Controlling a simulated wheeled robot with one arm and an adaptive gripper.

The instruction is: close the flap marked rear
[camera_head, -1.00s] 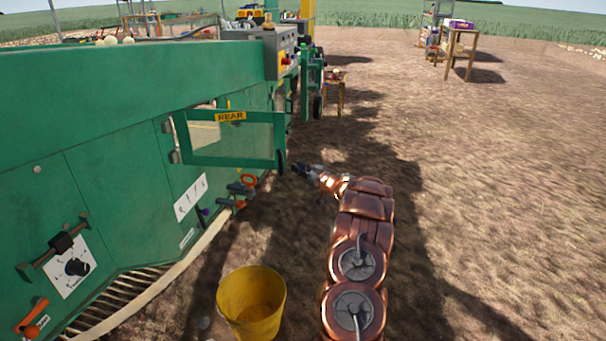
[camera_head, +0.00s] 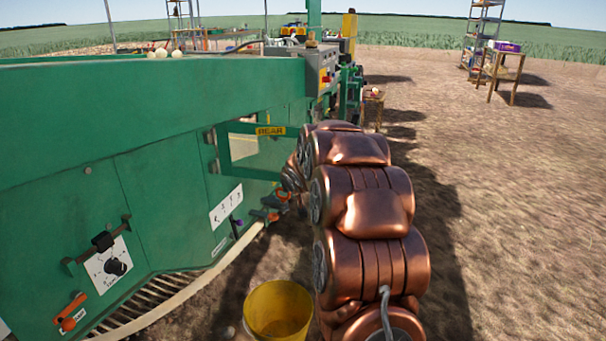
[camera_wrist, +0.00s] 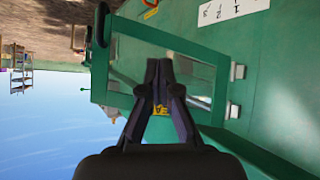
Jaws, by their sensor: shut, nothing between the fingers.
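The rear flap is a green open frame with a yellow REAR label (camera_head: 270,131). It stands out from the green machine's side, hinged at its left edge in the head view. My arm hides its right end there. In the wrist view the flap frame (camera_wrist: 185,45) appears turned, with a black handle (camera_wrist: 101,25) at upper left and hinges at right. My gripper (camera_wrist: 159,62) is shut and empty, in front of the frame, partly covering the yellow label. I cannot tell whether it touches the flap. My gripper is hidden in the head view.
The green machine (camera_head: 150,110) fills the left, with knobs and orange-handled levers (camera_head: 72,312) on its side. A yellow bucket (camera_head: 278,310) stands on the ground by my arm. A wooden table (camera_head: 503,70) and shelf stand far right. The ground at right is open.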

